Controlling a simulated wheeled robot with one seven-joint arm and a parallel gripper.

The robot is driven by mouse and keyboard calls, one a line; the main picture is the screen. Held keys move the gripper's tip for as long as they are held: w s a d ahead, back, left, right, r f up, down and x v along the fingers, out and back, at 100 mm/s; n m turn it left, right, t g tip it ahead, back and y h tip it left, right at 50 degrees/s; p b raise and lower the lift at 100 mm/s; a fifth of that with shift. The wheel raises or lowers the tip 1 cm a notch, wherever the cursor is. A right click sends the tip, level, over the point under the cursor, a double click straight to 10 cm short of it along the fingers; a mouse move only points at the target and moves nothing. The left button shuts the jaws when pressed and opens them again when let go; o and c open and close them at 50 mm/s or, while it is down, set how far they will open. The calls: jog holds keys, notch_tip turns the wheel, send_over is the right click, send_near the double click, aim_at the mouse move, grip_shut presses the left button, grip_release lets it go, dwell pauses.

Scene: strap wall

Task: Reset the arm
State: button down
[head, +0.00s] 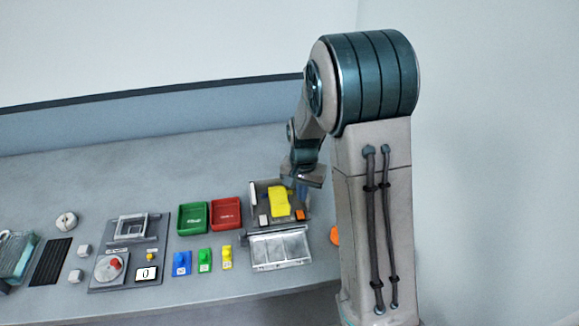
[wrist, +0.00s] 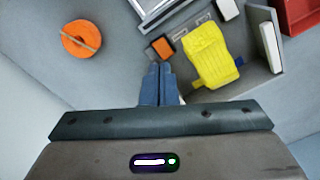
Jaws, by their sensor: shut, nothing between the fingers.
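My gripper (wrist: 158,84) is shut and empty, its two fingers together in the wrist view. In the head view my arm stands at the right, reaching over the back right of the table, with the gripper end (head: 303,188) above the open box.
The grey box (head: 281,250) has its lid open toward the front. An orange disc (wrist: 81,38) lies beside it. Green (head: 192,218) and red (head: 226,214) trays stand left, with blue (head: 181,264), green (head: 204,261) and yellow (head: 227,258) pieces in front. The back of the table is clear.

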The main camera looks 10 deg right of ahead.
jog(key=s+r+n+t, duration=0.3)
jog(key=s+r+n, duration=0.3)
jog(key=s+r, duration=1.2)
jog(key=s, duration=0.3)
jog(key=shift+d+r+t, duration=0.15)
jog(key=shift+d+t, duration=0.25)
jog(key=w+f+b, duration=0.3)
jog(key=w+f, duration=0.3)
jog(key=w, duration=0.3)
jog(key=w+f+b, duration=0.4)
jog(key=w+f, duration=0.2)
jog(key=w, duration=0.4)
jog(key=shift+w+a+f, duration=0.15)
jog(key=shift+w+a, duration=0.1)
jog(key=shift+a, duration=0.15)
jog(key=shift+f, duration=0.15)
